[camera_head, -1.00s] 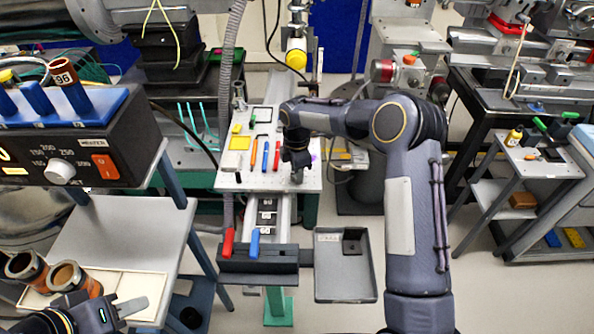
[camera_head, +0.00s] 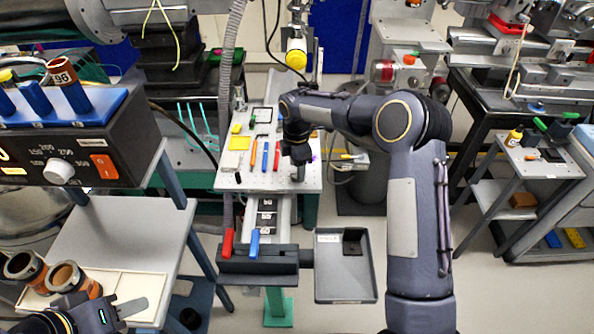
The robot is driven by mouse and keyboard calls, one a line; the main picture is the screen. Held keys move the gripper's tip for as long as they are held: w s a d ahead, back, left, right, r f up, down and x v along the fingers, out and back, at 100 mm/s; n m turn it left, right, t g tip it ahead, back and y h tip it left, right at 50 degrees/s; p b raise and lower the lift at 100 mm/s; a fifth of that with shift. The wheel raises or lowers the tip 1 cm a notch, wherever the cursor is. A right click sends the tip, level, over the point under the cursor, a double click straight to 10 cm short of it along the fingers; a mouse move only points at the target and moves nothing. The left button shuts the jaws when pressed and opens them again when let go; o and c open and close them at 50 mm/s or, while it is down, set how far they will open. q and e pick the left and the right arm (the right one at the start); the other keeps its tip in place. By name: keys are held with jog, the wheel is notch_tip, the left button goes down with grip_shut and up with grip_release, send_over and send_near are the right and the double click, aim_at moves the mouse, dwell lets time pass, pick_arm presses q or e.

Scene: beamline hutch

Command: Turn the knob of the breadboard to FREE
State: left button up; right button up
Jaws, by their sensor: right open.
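The breadboard (camera_head: 228,181) is a pale, perforated plate in the middle of the head view, with small tools and coloured pieces on it. My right gripper (camera_head: 298,176) points down over its right part, close to the plate. The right gripper is open. I cannot make out the knob or its FREE marking; the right gripper and wrist cover that part of the breadboard. My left gripper (camera_head: 125,312) is at the lower left edge, partly cut off, far from the breadboard. Whether its jaws are open or shut does not show.
Blue, orange and red tools (camera_head: 265,156) lie left of my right gripper. A red handle (camera_head: 228,243) and a blue handle (camera_head: 254,244) stand at the dark front bar. A grey tray (camera_head: 344,285) is to its right. A heater box (camera_head: 85,150) stands at left.

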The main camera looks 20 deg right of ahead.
notch_tip(320, 180, up, 6)
jog(key=shift+f, duration=0.15)
dwell(0.4)
jog(key=s+d+r+m+t+y, duration=0.1)
jog(key=s+d+r+m, duration=0.25)
jog(key=s+r, duration=0.35)
jog(key=s+d+r+m+t+y, duration=0.1)
jog(key=s+d+r+m, duration=0.1)
jog(key=s+r+m, duration=0.5)
jog(key=s+a+f+m+t+y, duration=0.1)
jog(key=s+f+m, duration=0.2)
jog(key=s, duration=0.8)
jog(key=s+f+m+t, duration=0.2)
jog(key=s+m, duration=0.5)
jog(key=s, duration=0.4)
jog(key=shift+a+f+t+y, duration=0.3)
jog(key=shift+a+f+y, duration=0.1)
jog(key=shift+f, duration=0.1)
